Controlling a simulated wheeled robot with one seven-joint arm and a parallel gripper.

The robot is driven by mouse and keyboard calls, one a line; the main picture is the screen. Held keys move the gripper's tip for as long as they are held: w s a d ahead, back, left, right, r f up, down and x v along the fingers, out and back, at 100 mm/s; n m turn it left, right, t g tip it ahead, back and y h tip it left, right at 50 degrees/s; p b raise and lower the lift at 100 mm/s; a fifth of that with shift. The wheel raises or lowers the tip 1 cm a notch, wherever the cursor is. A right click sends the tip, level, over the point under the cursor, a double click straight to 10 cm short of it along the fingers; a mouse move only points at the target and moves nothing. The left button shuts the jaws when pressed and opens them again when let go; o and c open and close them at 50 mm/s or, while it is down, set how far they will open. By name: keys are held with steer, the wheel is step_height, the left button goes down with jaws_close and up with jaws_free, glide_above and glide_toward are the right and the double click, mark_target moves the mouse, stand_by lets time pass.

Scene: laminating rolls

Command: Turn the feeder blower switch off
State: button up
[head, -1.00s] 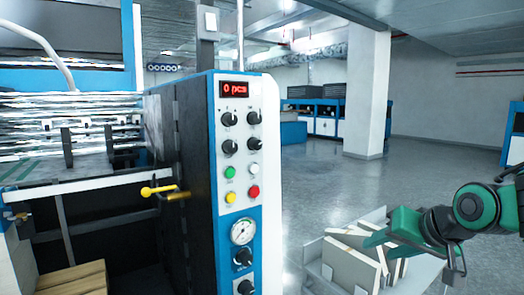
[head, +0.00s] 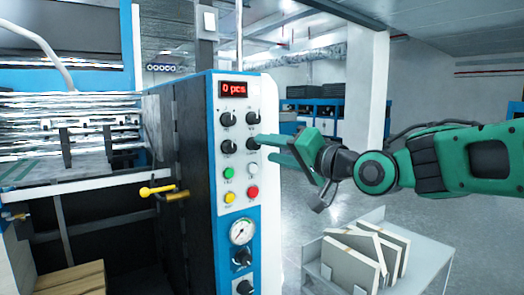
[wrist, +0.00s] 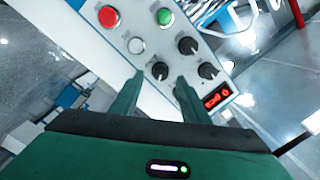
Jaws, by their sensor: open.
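The control panel (head: 240,180) holds several black rotary knobs; their small labels are unreadable, so I cannot tell which is the feeder blower switch. In the head view the upper knobs form two rows: upper left (head: 228,118), upper right (head: 253,117), lower left (head: 228,145) and lower right (head: 253,143). My gripper (head: 267,149) is open and empty, its fingertips close to the lower-right knob. In the wrist view that knob (wrist: 160,70) shows between and just beyond the two green fingers (wrist: 157,84). Contact cannot be told. The right finger partly hides the upper-right knob.
Below the knobs are green (head: 229,172), white (head: 253,170), yellow (head: 229,198) and red (head: 252,192) buttons. A gauge (head: 242,231) and more knobs sit lower. A yellow-handled lever (head: 158,190) juts out left. A trolley (head: 425,265) with boards stands right.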

mark_target(259, 147)
steer(key=shift+x, duration=2)
jaws_close()
steer(key=shift+f, duration=0.1)
steer(key=shift+n, duration=0.3)
steer(key=n, duration=0.5)
steer(key=shift+h, duration=0.3)
steer(key=n, duration=0.5)
steer(key=shift+d+h, duration=0.1)
steer(key=shift+h, duration=0.3)
steer(key=shift+n, duration=0.4)
